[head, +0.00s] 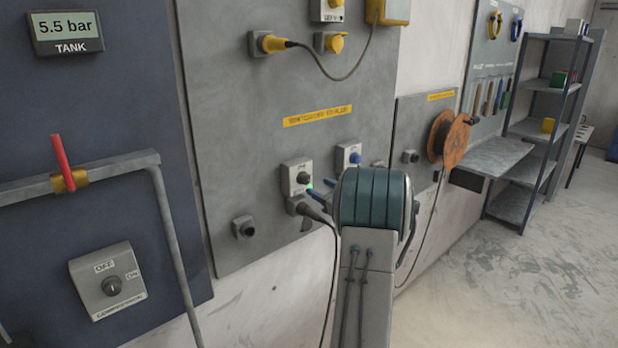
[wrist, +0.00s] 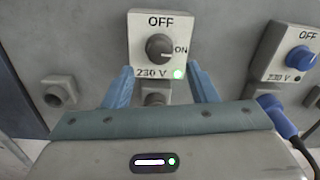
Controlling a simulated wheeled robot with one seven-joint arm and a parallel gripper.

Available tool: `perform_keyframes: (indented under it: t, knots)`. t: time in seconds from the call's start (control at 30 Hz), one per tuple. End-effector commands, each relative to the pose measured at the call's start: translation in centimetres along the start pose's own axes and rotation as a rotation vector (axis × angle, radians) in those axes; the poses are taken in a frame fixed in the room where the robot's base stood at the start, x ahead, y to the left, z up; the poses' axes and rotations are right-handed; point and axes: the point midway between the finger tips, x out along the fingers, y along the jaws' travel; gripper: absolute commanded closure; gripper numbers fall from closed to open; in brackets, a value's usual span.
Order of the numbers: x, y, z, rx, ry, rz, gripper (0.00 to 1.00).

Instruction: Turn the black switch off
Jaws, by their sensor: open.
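The black switch is a round black knob (wrist: 159,47) on a white box marked OFF at the top, ON at the right and 230 V below. Its pointer appears turned toward ON, and a green light glows at the box's lower right. In the head view the white box (head: 297,177) is on the grey wall panel. My gripper (wrist: 161,75) is open, its two blue fingers spread below and to either side of the knob, with nothing between them touching it. In the head view my gripper (head: 319,191) is just right of and below the box, partly hidden by my wrist.
A similar box with a blue knob (wrist: 300,57) stands close on the right. A blue plug (wrist: 276,112) with a cable is below it. A socket (head: 243,228) is at lower left. A dark cable (head: 333,265) hangs near my arm. Open floor (head: 500,290) is at right.

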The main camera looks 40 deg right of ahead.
Motion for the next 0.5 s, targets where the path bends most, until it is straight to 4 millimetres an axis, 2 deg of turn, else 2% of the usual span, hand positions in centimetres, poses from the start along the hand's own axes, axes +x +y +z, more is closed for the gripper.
perform_keyframes:
  t: [0.03, 0.2, 0.33, 0.5]
  knots:
    - [1.2, 0.1, 0.3, 0.001, 0.000, 0.003, 0.48]
    - [4.1, 0.1, 0.2, 0.000, 0.000, 0.002, 0.48]
    - [5.4, 0.0, 0.1, 0.000, 0.001, 0.001, 0.48]
    - [6.1, 0.1, 0.0, -0.001, 0.000, 0.001, 0.48]
